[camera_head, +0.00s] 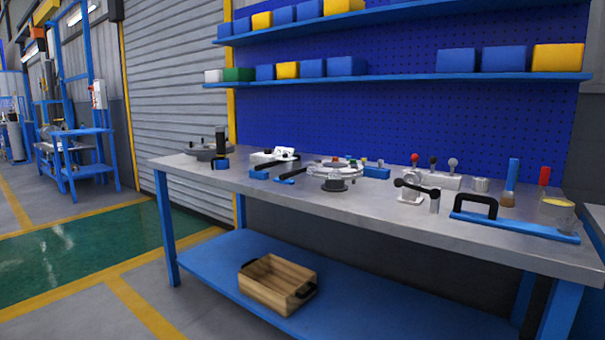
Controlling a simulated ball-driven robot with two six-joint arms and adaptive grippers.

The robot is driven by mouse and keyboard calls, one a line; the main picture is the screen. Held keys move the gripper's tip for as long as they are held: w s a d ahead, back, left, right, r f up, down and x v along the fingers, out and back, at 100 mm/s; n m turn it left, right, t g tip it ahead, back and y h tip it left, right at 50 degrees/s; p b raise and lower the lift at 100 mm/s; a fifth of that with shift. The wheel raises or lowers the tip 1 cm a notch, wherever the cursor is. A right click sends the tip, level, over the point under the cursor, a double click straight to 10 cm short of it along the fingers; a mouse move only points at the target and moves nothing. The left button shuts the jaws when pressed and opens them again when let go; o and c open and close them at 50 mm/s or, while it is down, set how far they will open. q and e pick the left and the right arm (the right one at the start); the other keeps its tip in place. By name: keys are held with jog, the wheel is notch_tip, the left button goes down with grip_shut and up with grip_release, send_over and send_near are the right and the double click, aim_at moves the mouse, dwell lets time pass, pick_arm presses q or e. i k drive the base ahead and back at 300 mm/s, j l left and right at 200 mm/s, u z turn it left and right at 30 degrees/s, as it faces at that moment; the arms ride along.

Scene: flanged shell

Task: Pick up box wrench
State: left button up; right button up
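Neither of my grippers shows in the head view. A metal-topped workbench (230,183) with blue legs runs across the right half. A dark bar with rounded ends (417,188) lies over a small light metal fitting (410,199) and may be the box wrench, but it is too small to be sure. Another dark, slim tool (294,172) lies left of a round flanged metal part (335,178), close to blue pieces. I cannot tell which of these is the box wrench.
Brushes (511,180), knobbed levers (433,176) and a dark upright tool (221,145) stand on the bench. A wooden crate (278,284) sits on the lower shelf. Open floor lies left.

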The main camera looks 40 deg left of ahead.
aim_at(291, 174)
jog(key=u, duration=1.7)
jog(key=i+l+u, duration=0.1)
jog(key=i, duration=0.45)
jog(key=i+l+u, duration=0.1)
jog(key=i+l, duration=0.15)
jog(key=i, duration=0.25)
jog(key=i+l+u, duration=0.1)
jog(key=i+l, duration=0.15)
jog(key=i, duration=0.25)
